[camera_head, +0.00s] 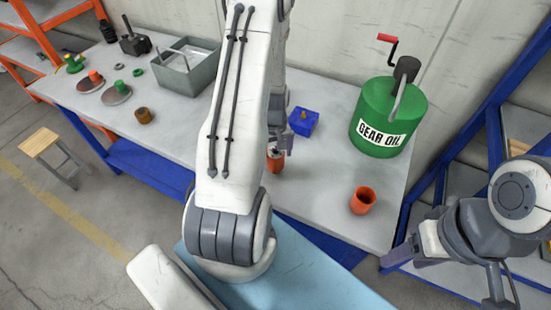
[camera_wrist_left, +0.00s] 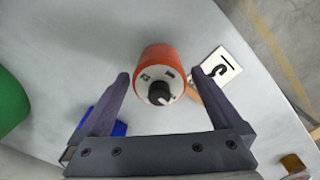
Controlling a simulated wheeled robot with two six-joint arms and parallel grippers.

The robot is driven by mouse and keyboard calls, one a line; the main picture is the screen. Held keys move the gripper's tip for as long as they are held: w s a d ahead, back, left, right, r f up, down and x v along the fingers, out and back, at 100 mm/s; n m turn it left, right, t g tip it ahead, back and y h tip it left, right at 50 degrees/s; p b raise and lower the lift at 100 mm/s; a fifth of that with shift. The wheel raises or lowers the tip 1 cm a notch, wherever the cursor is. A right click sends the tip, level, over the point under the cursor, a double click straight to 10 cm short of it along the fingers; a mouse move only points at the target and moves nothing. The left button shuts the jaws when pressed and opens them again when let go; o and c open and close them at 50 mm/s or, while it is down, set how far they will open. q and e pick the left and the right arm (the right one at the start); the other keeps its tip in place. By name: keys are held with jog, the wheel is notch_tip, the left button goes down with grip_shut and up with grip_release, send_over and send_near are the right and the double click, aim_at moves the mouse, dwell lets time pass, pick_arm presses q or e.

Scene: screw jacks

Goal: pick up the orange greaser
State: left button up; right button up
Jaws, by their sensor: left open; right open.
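The orange greaser (camera_wrist_left: 160,58) is an orange cylinder with a pale end and a black knob. It sits between the two finger tips of my left gripper (camera_wrist_left: 160,76) in the left wrist view, with a gap to the left finger and a small one to the right. In the head view the greaser (camera_head: 275,163) stands on the bench, partly hidden by my left arm, and the gripper (camera_head: 279,149) is just above it. My left gripper is open. My right gripper (camera_head: 400,256) is open and empty, off the bench's right front edge.
A blue box (camera_head: 303,121) stands close behind the greaser, and a green gear oil can (camera_head: 385,118) is to the right. An orange cup (camera_head: 363,200) stands near the front edge. A lettered white card (camera_wrist_left: 217,79) lies beside the greaser. A grey tray (camera_head: 187,67) is at back left.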

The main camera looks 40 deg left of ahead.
pick_arm(q)
jog(key=shift+d+f+p, duration=0.1)
jog(key=shift+f+p, duration=0.6)
jog(key=shift+f, duration=1.6)
jog(key=shift+c, duration=0.3)
jog(key=c, duration=1.5)
